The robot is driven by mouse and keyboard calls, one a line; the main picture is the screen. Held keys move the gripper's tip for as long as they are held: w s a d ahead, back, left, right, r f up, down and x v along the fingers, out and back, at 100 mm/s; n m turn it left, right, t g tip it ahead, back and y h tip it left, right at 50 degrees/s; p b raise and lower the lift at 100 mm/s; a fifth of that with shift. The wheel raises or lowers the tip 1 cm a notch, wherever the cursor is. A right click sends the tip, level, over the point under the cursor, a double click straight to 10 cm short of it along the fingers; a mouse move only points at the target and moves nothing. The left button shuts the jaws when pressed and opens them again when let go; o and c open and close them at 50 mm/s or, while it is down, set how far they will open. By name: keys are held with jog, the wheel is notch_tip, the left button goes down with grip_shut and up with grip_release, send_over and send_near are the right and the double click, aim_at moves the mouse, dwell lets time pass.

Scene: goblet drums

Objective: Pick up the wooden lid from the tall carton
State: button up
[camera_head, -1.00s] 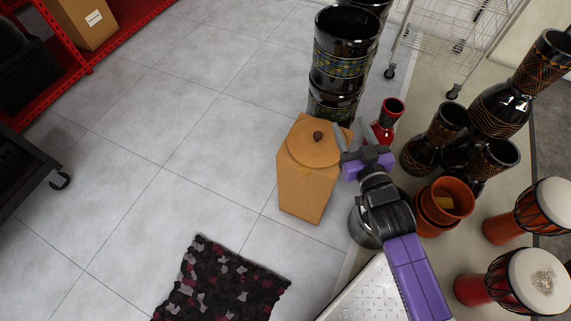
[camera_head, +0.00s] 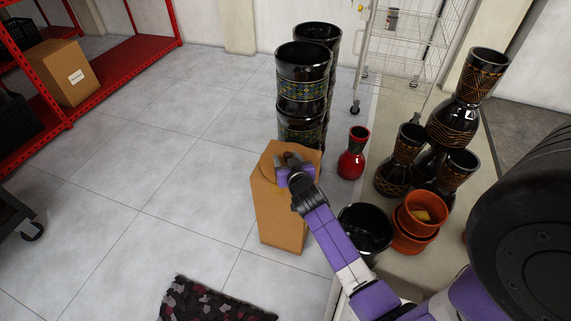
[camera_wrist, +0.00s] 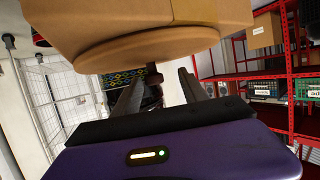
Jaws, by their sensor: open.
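The tall carton (camera_head: 281,215) stands upright on the tiled floor, with the round wooden lid (camera_head: 268,169) resting on its top. My gripper (camera_head: 289,160) is over the lid in the head view and hides much of it, including most of the knob. In the wrist view the carton (camera_wrist: 130,15) fills the top of the picture, and the lid (camera_wrist: 150,47) shows edge-on against it. The dark knob (camera_wrist: 154,76) sits between the two spread fingers of my gripper (camera_wrist: 160,88). The fingers are open, and I see no clear contact with the knob.
Tall black drums (camera_head: 302,85) stand close behind the carton. A red vase (camera_head: 353,155) and a black pot (camera_head: 365,230) are to its right, beside stacked orange pots (camera_head: 418,218). A dark patterned rug (camera_head: 215,302) lies in front. The floor to the left is clear.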

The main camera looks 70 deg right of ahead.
aim_at(286, 153)
jog(key=x, duration=0.5)
jog(key=shift+s+d+r+b, duration=0.1)
jog(key=shift+s+d+b, duration=0.1)
jog(key=shift+d+b, duration=0.2)
grip_shut()
